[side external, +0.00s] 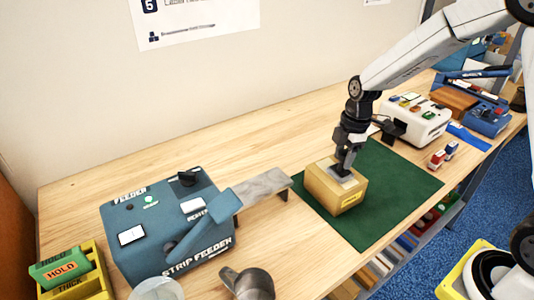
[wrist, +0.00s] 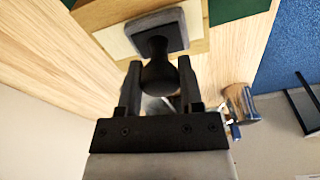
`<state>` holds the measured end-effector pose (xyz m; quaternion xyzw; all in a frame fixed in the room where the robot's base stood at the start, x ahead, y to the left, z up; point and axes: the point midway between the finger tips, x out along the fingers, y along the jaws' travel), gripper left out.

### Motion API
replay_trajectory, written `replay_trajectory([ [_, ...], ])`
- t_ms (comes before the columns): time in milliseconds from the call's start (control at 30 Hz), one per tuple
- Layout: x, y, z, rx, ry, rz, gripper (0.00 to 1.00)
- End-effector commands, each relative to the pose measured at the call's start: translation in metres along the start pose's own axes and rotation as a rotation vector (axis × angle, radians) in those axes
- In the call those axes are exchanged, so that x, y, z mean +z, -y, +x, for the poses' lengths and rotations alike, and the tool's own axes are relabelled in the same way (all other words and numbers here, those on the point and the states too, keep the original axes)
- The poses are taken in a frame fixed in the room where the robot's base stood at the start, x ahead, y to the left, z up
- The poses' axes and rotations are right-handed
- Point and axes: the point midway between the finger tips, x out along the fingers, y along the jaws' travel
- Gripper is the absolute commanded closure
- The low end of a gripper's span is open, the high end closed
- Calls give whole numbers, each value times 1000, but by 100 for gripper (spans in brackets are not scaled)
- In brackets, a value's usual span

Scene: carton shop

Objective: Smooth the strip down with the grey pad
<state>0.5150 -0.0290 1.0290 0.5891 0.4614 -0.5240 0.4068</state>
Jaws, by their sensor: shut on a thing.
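The yellow-brown carton (side external: 329,192) sits on the green mat (side external: 395,185), its label side facing the camera. The grey pad (wrist: 147,33) has a black knob and lies flat against the carton's top, over a pale strip (wrist: 116,43). In the side view the pad (side external: 342,174) covers much of the carton top. My gripper (side external: 345,158) is above the carton and shut on the pad's knob; its fingers (wrist: 160,78) flank the knob in the wrist view. The part of the strip under the pad is hidden.
A blue strip feeder (side external: 150,220) with a metal chute (side external: 262,187) stands to the left. A yellow tray (side external: 92,285) with a green block and a grey mug (side external: 250,283) are near the front. A white machine (side external: 418,122) stands behind right. The mat around the carton is clear.

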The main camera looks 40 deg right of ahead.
Motion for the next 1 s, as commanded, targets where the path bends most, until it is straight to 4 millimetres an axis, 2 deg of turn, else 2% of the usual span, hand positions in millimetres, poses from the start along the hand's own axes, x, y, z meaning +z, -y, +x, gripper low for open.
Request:
replay_trajectory([
  [633,1,5,-2,4,-1,0,100],
  [1000,3,16,0,4,-1,1,100],
])
